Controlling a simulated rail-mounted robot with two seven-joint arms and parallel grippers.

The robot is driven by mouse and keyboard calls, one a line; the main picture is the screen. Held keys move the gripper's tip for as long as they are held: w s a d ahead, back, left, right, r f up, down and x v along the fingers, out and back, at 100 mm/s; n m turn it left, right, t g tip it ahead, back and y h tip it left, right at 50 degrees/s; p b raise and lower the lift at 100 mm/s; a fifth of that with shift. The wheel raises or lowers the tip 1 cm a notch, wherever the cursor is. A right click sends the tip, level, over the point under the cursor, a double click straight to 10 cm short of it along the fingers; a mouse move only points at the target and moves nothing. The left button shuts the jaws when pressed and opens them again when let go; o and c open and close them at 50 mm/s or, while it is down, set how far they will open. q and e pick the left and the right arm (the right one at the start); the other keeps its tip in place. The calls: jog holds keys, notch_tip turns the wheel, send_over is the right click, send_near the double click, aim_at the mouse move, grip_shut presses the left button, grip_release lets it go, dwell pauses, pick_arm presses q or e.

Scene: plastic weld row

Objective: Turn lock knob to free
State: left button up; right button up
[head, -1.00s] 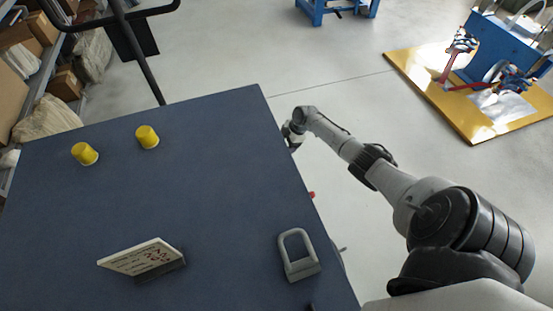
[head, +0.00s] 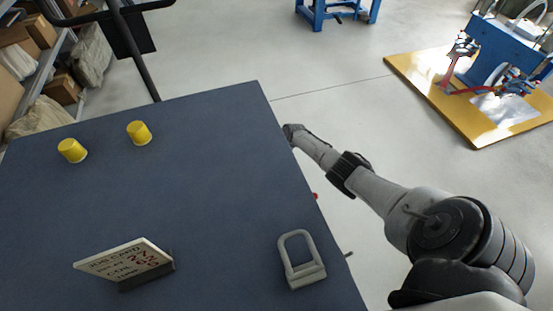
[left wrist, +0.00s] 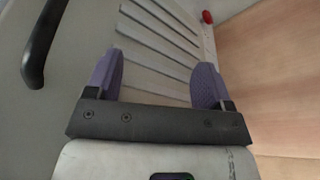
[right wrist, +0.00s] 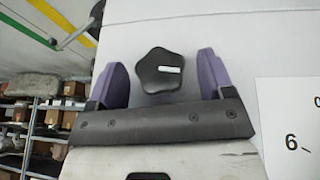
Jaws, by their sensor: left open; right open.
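The lock knob (right wrist: 159,71) shows in the right wrist view as a black star-shaped knob on a pale panel. A short white mark on it lies nearly level. My right gripper (right wrist: 165,78) is open, its purple fingers on either side of the knob; I cannot tell whether they touch it. In the head view my right arm reaches past the right edge of the dark blue top, and its gripper is hidden there. My left gripper (left wrist: 160,80) is open and empty in front of a slotted grey panel (left wrist: 160,45). The left arm is not in the head view.
The dark blue top (head: 190,195) bears two yellow caps (head: 139,133), a job card sign (head: 125,260) and a grey loop-shaped part (head: 302,262). The left wrist view shows a black handle (left wrist: 42,45) and a red button (left wrist: 207,17). A white label (right wrist: 290,130) lies right of the knob.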

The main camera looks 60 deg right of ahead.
jog(key=c, duration=0.9)
jog(key=shift+t, duration=0.3)
jog(key=shift+s+a+f+n+t+h+b, duration=0.15)
jog(key=shift+n+t+h+b, duration=0.25)
jog(key=shift+t+h, duration=0.7)
jog(key=shift+s+a+f+n+t+h+b, duration=0.1)
jog(key=shift+n+t+h+b, duration=0.3)
jog(key=shift+t+h, duration=0.75)
jog(key=shift+s+a+f+n+t+h+b, duration=0.15)
jog(key=shift+n+t+h+b, duration=0.4)
jog(key=shift+t, duration=1)
jog(key=shift+r, duration=0.1)
jog(key=shift+d, duration=0.1)
